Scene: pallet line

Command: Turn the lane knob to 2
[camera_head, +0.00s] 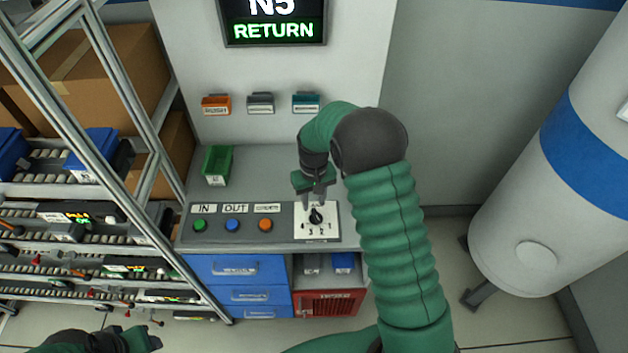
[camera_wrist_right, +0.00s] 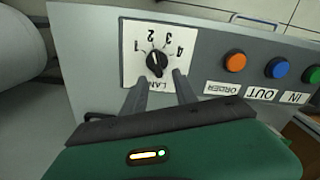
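The lane knob (camera_head: 316,215) is a black dial on a white plate at the right end of the grey console. In the right wrist view, the knob (camera_wrist_right: 157,63) sits among the numbers 1 to 4, with a pale pointer mark roughly toward 2; the exact setting is hard to tell. My right gripper (camera_head: 314,197) is just above the plate's back edge. In the wrist view its fingers (camera_wrist_right: 160,84) are apart, pointing at the knob with nothing between them. My left gripper (camera_head: 148,339) is at the bottom left edge, mostly cut off; its fingers are unclear.
Green, blue and orange buttons (camera_head: 232,225) sit left of the knob plate. A green bin (camera_head: 217,165) stands on the console. Blue drawers (camera_head: 235,268) are below it. A metal rack (camera_head: 140,100) with boxes is at left, a white tank (camera_head: 560,190) at right.

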